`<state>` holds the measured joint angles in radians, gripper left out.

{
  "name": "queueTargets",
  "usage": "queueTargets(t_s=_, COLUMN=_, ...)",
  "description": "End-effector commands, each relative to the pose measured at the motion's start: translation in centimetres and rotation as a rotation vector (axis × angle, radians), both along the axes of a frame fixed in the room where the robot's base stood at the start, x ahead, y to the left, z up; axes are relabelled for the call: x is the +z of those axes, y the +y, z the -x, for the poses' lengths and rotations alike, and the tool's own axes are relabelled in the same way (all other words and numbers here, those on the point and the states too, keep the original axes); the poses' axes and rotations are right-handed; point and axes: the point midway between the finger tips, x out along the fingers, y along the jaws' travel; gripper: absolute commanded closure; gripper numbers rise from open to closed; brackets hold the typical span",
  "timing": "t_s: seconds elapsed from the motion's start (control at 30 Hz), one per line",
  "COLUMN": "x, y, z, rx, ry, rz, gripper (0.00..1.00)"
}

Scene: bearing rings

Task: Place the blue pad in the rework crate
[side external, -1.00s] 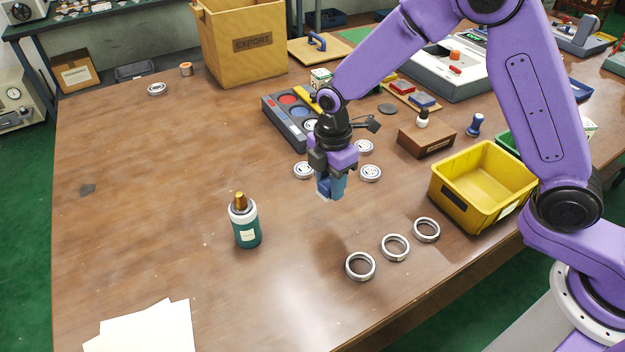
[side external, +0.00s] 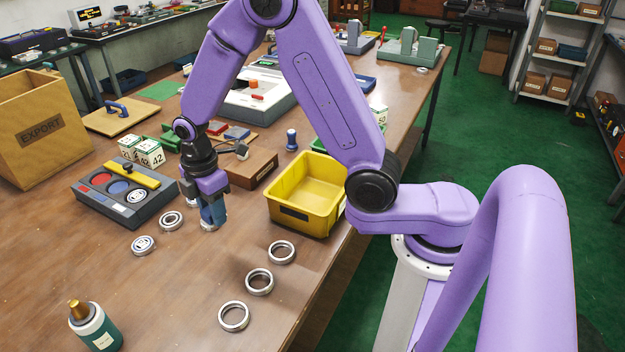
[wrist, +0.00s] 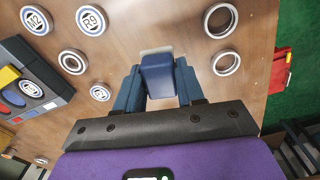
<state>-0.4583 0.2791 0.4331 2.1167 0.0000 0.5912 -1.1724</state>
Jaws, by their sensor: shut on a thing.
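My gripper (side external: 211,218) is shut on a blue block with a pale lower edge, which I take for the blue pad (wrist: 158,75). In the side view the block (side external: 211,212) hangs between the fingers, partly hidden by them, and appears above the table. A yellow open crate (side external: 303,190) stands to the right of my gripper, near the table's edge. It looks empty; its label cannot be read, so I cannot tell whether it is the rework crate. A wooden crate (side external: 40,130) marked EXPORT stands at the far left.
Three plain rings (side external: 259,282) lie in front of the yellow crate. Numbered bearings (side external: 171,221) lie left of my gripper, near a grey tray (side external: 125,190). A green bottle (side external: 95,325) is at the front left.

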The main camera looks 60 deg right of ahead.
Motion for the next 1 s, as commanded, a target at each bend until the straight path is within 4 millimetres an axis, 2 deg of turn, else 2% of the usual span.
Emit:
queueTargets(t_s=0.03, x=0.1, y=-1.4, z=0.2, rx=-0.049, ry=0.0, rz=0.0, gripper=0.97)
queueTargets(t_s=0.2, x=0.2, y=-5.4, z=1.3, rx=-0.204, ry=0.0, rz=0.0, gripper=0.97)
queueTargets(t_s=0.5, x=0.4, y=-11.6, z=4.8, rx=-0.473, ry=0.0, rz=0.0, gripper=0.97)
queueTargets(t_s=0.8, x=0.5, y=-16.5, z=9.7, rx=-0.744, ry=0.0, rz=0.0, gripper=0.97)
queueTargets(t_s=1.0, x=0.5, y=-18.7, z=13.5, rx=-0.925, ry=0.001, rz=0.0, gripper=0.97)
